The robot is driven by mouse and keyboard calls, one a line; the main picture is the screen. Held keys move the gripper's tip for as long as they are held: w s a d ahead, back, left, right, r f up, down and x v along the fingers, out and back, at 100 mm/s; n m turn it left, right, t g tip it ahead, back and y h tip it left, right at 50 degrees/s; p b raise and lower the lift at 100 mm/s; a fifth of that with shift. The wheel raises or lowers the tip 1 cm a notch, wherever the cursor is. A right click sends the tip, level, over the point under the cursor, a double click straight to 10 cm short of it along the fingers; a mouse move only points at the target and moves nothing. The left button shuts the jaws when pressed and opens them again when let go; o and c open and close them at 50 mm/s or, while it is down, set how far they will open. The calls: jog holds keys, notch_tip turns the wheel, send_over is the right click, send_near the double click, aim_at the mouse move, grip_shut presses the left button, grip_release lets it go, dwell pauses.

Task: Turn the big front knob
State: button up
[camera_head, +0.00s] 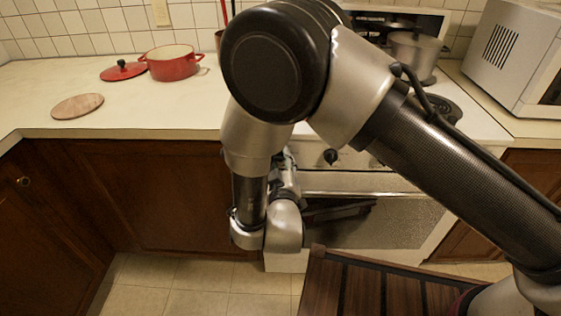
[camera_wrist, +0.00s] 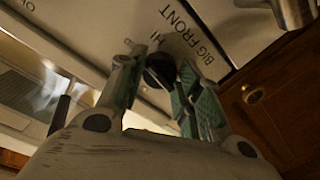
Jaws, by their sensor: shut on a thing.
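In the wrist view, a round black knob (camera_wrist: 160,71) sits on the pale stove front panel beside the printed words "BIG FRONT". My gripper (camera_wrist: 156,76) has its two green-padded fingers around this knob, one on each side, and is shut on it. In the head view my arm covers the left end of the stove front (camera_head: 378,183), so the held knob and the fingertips are hidden there. Another black knob (camera_head: 331,157) shows on the panel to the right of my wrist.
A red pot (camera_head: 172,65), its red lid (camera_head: 123,70) and a round wooden board (camera_head: 77,106) lie on the left counter. A grey pot (camera_head: 416,55) stands on the stove, with a white microwave (camera_head: 510,60) at right. A slatted wooden surface (camera_head: 375,290) is in front.

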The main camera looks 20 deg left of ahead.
jog(key=shift+n, duration=1)
jog(key=o, duration=1)
jog(key=shift+o, duration=0.2)
notch_tip(320, 180, up, 10)
